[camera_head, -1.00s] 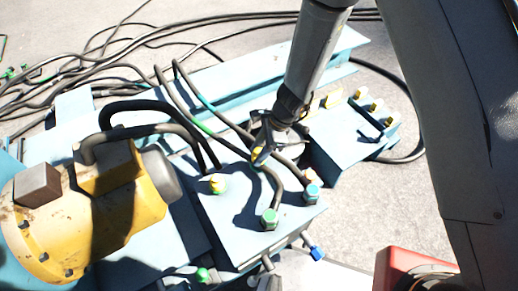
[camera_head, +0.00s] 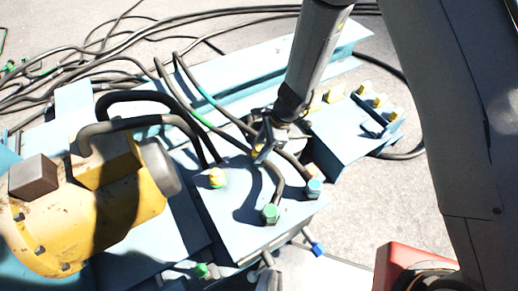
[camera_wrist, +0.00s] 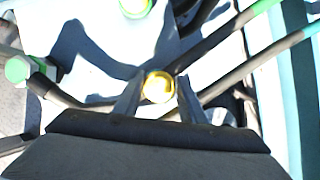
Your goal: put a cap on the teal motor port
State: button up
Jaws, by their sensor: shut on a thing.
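My gripper (camera_head: 262,147) is shut on a small yellow cap, held above the pale blue plate (camera_head: 238,222); in the wrist view the round cap (camera_wrist: 158,87) sits between the fingertips. On the plate stand a teal fitting (camera_head: 313,188) to the right of the gripper, a green fitting (camera_head: 270,213) below it and a yellow-topped fitting (camera_head: 216,178) to its left. Hoses run to the teal and green fittings. I cannot tell for sure which one is the teal motor port.
A yellow motor (camera_head: 120,215) stands at left. Black hoses (camera_head: 165,70) loop close behind and beside the gripper. Several yellow caps stand on a blue block (camera_head: 345,145) at right. A red object (camera_head: 405,262) is at lower right. Bare concrete lies at right.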

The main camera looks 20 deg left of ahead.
jog(key=shift+f, duration=0.25)
jog(key=o, duration=1.3)
jog(key=shift+c, duration=0.2)
jog(key=shift+v, duration=3.9)
